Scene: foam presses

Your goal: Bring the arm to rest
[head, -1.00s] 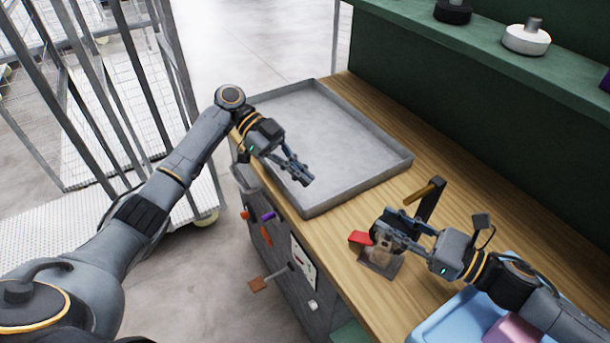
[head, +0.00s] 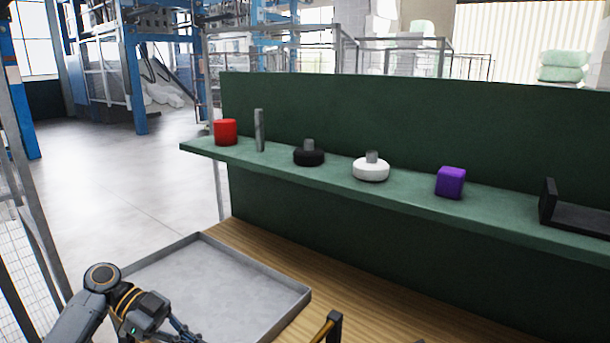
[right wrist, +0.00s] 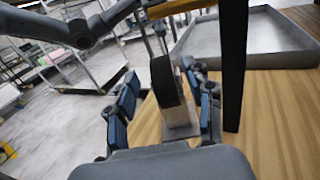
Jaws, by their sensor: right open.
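My left gripper (head: 185,334) is at the bottom left of the head view, by the near side of the grey tray (head: 290,308). The bottom edge cuts off its fingertips, so its opening is unclear. My right gripper (right wrist: 165,102) shows only in the right wrist view. Its two fingers are spread apart. A dark rounded piece (right wrist: 165,80) stands upright between them, above a small metal base plate (right wrist: 181,131) on the wooden bench (right wrist: 275,115). I cannot tell whether a finger touches it.
A black post (right wrist: 235,65) with a yellow bar (right wrist: 180,7) stands close beside the right gripper. A green shelf (head: 410,190) holds a red cylinder (head: 225,131), a grey rod (head: 259,130), black and white knobbed discs, a purple block (head: 450,182) and a black bracket (head: 580,217).

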